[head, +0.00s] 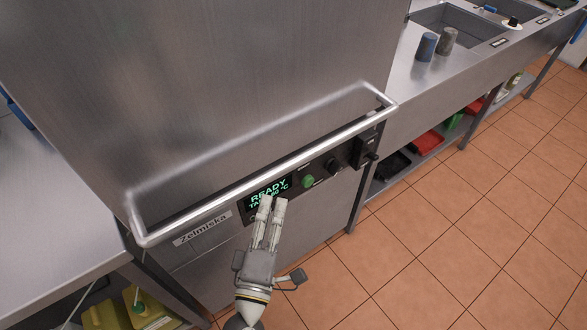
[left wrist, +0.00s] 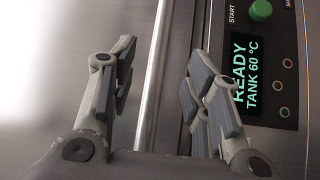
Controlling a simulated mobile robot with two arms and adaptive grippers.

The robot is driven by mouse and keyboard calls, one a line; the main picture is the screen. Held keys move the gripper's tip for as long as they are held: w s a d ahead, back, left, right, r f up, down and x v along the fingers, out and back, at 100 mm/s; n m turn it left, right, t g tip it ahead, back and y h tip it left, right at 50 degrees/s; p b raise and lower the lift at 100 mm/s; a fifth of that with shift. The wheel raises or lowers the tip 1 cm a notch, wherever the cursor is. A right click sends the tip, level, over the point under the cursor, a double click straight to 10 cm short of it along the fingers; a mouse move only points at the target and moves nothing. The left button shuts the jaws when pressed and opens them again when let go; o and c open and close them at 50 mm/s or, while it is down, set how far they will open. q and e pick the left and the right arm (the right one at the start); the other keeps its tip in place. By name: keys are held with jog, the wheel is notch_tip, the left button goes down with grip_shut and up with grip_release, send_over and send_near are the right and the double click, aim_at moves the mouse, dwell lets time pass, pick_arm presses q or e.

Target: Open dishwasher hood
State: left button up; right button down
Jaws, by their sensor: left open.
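The dishwasher hood (head: 230,80) is a large steel box with a long silver bar handle (head: 262,161) across its lower front. The hood is down, with the handle just above the control panel. My left gripper (head: 272,203) is in front of the panel, its fingertips covering part of the display just below the bar in the head view. In the left wrist view the fingers (left wrist: 160,95) are apart and the handle bar (left wrist: 157,85) runs between them in the picture. I cannot tell how far the bar is from the fingers. My right gripper is out of sight.
The panel has a lit display (head: 268,190) and a green button (head: 308,181). A steel counter (head: 40,200) is at the left. A sink counter (head: 470,65) with two cups (head: 427,46) is at the right. The tiled floor (head: 430,240) is clear.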

aim_at(280, 175)
pick_arm(q)
jog(key=x, duration=0.2)
jog(key=p+x, duration=0.1)
jog(key=x, duration=0.1)
jog(key=shift+w+a+r, duration=0.15)
jog(key=shift+a, duration=0.1)
jog(key=p+x, duration=0.1)
jog(key=x, duration=0.4)
jog(key=shift+d, duration=0.15)
jog(key=shift+w+d, duration=0.1)
jog(key=shift+w, duration=0.55)
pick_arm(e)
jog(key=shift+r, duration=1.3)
pick_arm(q)
jog(key=shift+c, duration=0.4)
grip_shut()
